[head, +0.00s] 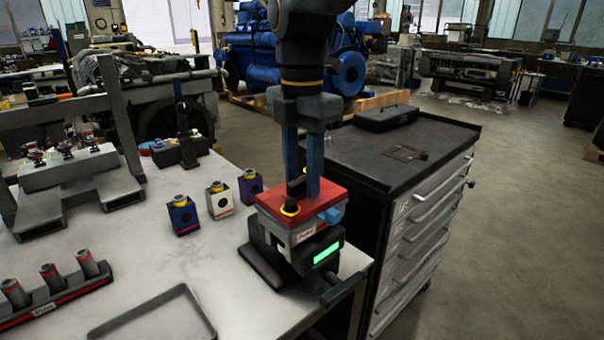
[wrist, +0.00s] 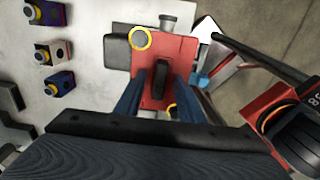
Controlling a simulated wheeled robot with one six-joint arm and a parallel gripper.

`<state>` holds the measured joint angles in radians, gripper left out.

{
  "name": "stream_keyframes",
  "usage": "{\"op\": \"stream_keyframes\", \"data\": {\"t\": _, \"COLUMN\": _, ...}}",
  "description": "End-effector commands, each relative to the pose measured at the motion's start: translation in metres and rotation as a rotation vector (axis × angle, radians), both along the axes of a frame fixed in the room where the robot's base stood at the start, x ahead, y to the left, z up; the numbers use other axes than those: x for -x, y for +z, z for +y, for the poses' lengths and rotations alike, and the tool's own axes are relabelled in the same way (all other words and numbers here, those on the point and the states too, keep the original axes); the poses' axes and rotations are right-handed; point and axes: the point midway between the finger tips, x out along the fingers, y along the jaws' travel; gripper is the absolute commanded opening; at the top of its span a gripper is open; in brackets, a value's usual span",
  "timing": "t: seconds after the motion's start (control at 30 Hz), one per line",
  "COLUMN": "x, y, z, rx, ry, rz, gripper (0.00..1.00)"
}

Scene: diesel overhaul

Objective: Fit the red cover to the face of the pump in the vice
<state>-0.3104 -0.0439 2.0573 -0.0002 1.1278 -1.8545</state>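The red cover (head: 318,202) lies flat on top of the grey pump (head: 304,232), which is held in the dark vice (head: 262,262) at the bench corner. A black handle (wrist: 161,78) stands in the middle of the cover, with yellow rings (wrist: 140,38) near two of its corners. My gripper (head: 302,188) points down over the cover, its blue fingers on either side of the handle. In the wrist view, red surface shows between the handle and each finger, so my gripper (wrist: 161,82) is open. The seam under the cover is too small to judge fully.
Blue, white and purple blocks (head: 219,201) with yellow tops stand left of the vice. An empty grey tray (head: 186,289) and a rack of pins (head: 57,296) lie on the near bench. A black-topped drawer cabinet (head: 452,131) stands close at right. A green display (head: 326,253) is lit on the vice.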

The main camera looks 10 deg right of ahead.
Motion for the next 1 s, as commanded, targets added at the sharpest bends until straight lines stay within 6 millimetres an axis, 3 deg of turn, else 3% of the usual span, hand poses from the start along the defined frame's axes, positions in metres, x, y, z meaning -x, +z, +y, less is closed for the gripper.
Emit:
{"op": "stream_keyframes", "data": {"t": 0.27, "x": 0.0, "y": 0.004, "z": 0.0, "rx": 0.0, "ry": 0.0, "rz": 0.0, "gripper": 0.36}}
{"op": "stream_keyframes", "data": {"t": 0.7, "x": -0.001, "y": 0.067, "z": 0.0, "rx": -0.001, "ry": 0.0, "rz": -0.001, "gripper": 0.36}}
{"op": "stream_keyframes", "data": {"t": 1.0, "x": 0.0, "y": 0.078, "z": 0.0, "rx": 0.0, "ry": 0.0, "rz": 0.0, "gripper": 0.36}}
